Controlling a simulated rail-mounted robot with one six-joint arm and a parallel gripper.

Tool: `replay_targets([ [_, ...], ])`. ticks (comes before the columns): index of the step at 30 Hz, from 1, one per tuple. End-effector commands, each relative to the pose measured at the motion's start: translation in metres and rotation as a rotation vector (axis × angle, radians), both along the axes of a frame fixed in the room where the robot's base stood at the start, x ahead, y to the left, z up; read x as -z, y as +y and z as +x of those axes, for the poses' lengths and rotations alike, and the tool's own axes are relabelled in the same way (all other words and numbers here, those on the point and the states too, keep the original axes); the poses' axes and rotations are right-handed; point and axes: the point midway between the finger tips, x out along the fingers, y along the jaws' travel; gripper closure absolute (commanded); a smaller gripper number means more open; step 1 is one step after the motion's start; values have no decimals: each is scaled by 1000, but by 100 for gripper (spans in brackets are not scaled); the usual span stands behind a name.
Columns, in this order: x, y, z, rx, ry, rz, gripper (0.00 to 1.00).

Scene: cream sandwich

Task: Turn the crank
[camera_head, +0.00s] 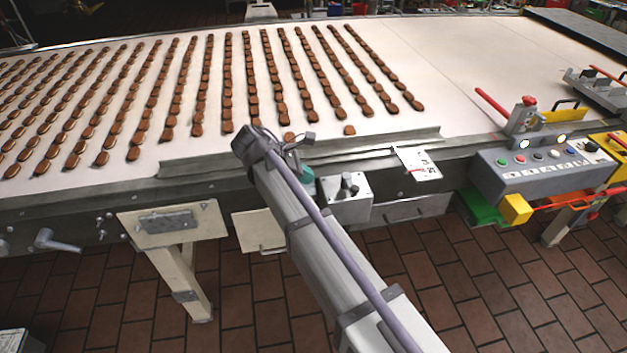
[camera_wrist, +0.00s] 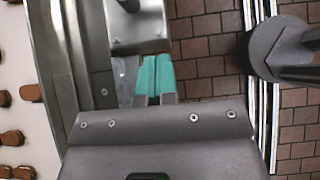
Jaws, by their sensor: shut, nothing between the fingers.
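A grey crank-like handle (camera_head: 55,241) sticks out from the conveyor's front side at the far left of the head view. I cannot tell for sure that it is the crank. My gripper's teal fingers (camera_wrist: 155,78) are together and empty in the wrist view. In the head view my gripper (camera_head: 308,184) shows as a small teal patch, mostly hidden behind my arm. It is at the conveyor's front edge, close to a small grey box with dark knobs (camera_head: 345,196), well right of the handle. The box also shows beyond the fingertips in the wrist view (camera_wrist: 137,30); contact cannot be told.
Rows of brown biscuits lie on the pale conveyor belt (camera_head: 480,70). A grey control panel with buttons (camera_head: 545,165) and red handles (camera_head: 492,103) stand at right. A cream plate on a leg (camera_head: 175,222) projects at lower left. The tiled floor (camera_head: 110,315) in front is mostly clear.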

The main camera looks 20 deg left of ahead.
Motion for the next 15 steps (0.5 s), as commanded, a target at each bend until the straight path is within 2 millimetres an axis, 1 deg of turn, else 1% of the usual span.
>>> replay_targets([
  [1, 16, -7, 4, 1, 0, 0, 100],
  [10, 63, -45, 30, 2, 1, 0, 100],
  [11, 66, -48, 33, 1, 2, 0, 100],
  [12, 57, -55, 37, 1, 2, 0, 100],
  [15, 56, -68, 46, 1, 1, -1, 100],
])
